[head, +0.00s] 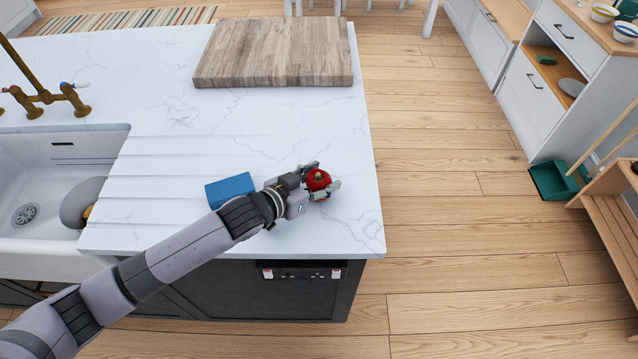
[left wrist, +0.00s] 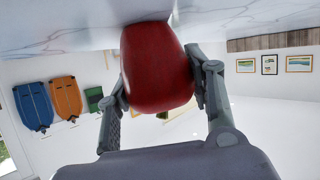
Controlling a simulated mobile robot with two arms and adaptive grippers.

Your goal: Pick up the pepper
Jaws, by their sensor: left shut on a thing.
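The red pepper (head: 318,180) is on the white marble counter near its right front corner in the head view. My left gripper (head: 322,183) reaches in from the left and is shut on the pepper, with a finger on either side of it. In the left wrist view the red pepper (left wrist: 156,68) fills the space between the two fingers of the left gripper (left wrist: 160,88). The pepper is close to the counter surface (left wrist: 70,25); I cannot tell whether it touches it. My right gripper is not in view.
A blue block (head: 230,190) lies beside my left wrist. A wooden cutting board (head: 275,52) lies at the back of the counter (head: 300,115). The sink (head: 50,190) with a grey round item is at left. Wooden floor is open right of the counter; a green dustpan (head: 553,180) stands there.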

